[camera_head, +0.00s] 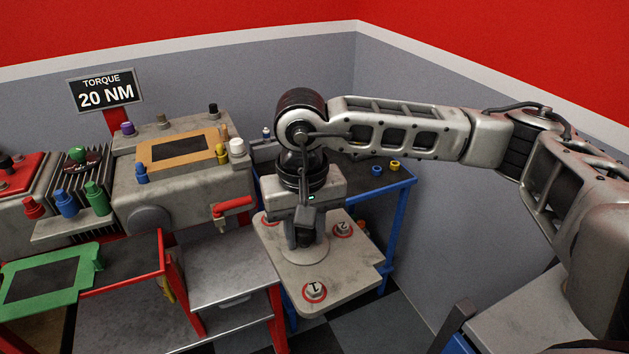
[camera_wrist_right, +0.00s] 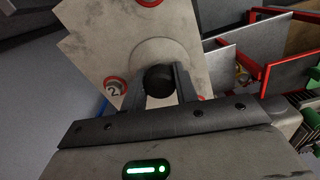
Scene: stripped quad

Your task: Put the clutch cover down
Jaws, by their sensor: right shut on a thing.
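The clutch cover (camera_head: 350,268) is a worn grey plate with red-ringed, numbered bolts and a round raised centre. My right gripper (camera_head: 304,234) points down over its middle. In the right wrist view, the two fingers (camera_wrist_right: 160,80) are closed on either side of a black knob (camera_wrist_right: 159,88) at the centre of the cover (camera_wrist_right: 97,45). The cover looks about level in front of the blue-framed table (camera_head: 398,188). I cannot tell whether its underside touches anything. My left gripper is not in view.
A grey engine block (camera_head: 190,190) with an orange-framed panel (camera_head: 180,148) stands left of the cover. A red-framed stand with a metal shelf (camera_head: 230,268) is close to the cover's left edge. Small blue and yellow rings (camera_head: 393,166) lie on the blue table. Walls close in behind and right.

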